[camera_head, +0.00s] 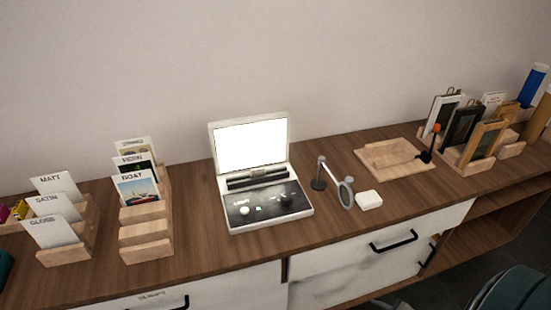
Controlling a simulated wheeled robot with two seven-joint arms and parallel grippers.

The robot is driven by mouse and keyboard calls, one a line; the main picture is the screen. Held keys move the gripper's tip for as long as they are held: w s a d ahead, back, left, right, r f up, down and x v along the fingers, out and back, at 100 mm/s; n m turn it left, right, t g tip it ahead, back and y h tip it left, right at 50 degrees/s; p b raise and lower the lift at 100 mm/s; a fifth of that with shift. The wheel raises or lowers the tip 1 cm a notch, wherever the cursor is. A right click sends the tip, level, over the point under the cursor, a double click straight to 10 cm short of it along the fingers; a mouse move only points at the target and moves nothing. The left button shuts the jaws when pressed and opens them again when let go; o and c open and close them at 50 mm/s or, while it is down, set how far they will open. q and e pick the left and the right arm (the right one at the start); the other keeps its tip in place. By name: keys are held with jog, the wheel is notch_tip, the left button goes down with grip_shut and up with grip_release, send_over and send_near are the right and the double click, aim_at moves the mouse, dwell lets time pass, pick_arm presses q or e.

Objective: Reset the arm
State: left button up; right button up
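Neither of my grippers shows in the head view, so I cannot see whether they are open or shut. The task names no object. A long brown wooden counter (205,250) runs across the view. A white laptop-like device (249,135) stands open on it near the middle, with a bright white screen and a dark panel with small knobs.
A stand with a round lens (346,193) and a white block (369,200) sit right of the device. Card racks (146,232) stand left. A wooden board (385,157) and framed pictures (485,140) are right. A dark rounded object (515,292) fills the lower right corner.

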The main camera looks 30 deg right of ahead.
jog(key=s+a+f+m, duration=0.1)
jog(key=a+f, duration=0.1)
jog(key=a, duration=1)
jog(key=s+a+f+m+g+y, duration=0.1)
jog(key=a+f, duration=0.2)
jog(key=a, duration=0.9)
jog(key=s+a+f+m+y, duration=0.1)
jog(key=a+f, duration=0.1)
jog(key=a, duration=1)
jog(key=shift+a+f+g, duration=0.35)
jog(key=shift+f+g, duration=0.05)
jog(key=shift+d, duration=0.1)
